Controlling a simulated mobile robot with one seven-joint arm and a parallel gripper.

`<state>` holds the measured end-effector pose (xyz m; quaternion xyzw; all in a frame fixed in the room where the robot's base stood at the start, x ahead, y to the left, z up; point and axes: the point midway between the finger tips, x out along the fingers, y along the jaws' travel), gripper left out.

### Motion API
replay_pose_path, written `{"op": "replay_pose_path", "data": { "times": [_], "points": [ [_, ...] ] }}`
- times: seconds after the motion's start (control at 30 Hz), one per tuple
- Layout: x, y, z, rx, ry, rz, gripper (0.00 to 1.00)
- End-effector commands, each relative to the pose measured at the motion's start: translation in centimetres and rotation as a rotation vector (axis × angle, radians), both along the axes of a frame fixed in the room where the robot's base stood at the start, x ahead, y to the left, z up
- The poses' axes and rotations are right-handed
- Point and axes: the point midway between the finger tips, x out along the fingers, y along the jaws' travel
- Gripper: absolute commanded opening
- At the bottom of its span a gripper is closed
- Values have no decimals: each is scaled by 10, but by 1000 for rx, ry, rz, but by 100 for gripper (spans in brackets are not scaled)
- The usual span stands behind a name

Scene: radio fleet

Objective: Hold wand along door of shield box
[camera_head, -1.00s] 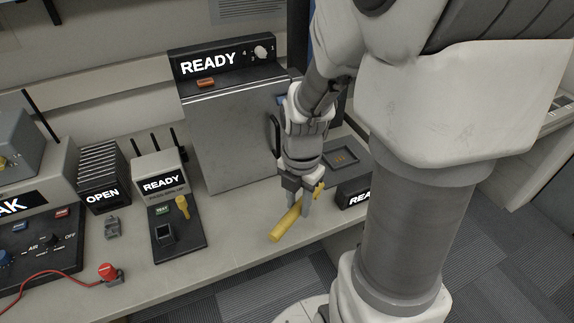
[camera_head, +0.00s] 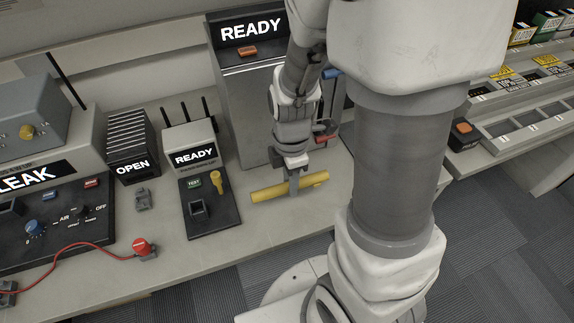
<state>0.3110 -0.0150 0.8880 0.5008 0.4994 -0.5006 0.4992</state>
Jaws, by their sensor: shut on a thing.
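The wand, a yellow rod (camera_head: 265,192), is held by my gripper (camera_head: 293,190). It lies roughly level, crosswise in the picture, low over the bench front; I cannot tell whether it touches the bench. My gripper points down and is shut around the rod's middle. The shield box, taken to be the tall grey metal cabinet (camera_head: 245,110) labelled READY, stands just behind the gripper. Its front door is partly hidden by my arm. The rod is in front of the door and apart from it.
Left of the rod, a black-based READY unit (camera_head: 208,215) with a yellow knob stands on the bench (camera_head: 165,240). Further left are an OPEN rack (camera_head: 130,150) and a LEAK panel (camera_head: 60,210) with a red cable. A slotted counter (camera_head: 525,115) lies at right.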

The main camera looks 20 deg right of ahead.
Motion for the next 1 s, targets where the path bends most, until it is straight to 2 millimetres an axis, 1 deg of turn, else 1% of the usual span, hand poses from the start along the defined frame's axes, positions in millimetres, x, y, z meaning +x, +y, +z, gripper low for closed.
{"op": "replay_pose_path", "data": {
  "times": [0.2, 0.6, 0.8, 1.0],
  "points": [
    [23, 0, 0, -1, 0, 3, 0],
    [61, 0, 0, -1, 0, 2, 0],
    [72, 0, 0, 0, 0, 2, 0],
    [74, 0, 0, 0, 0, 2, 0]
  ]
}}
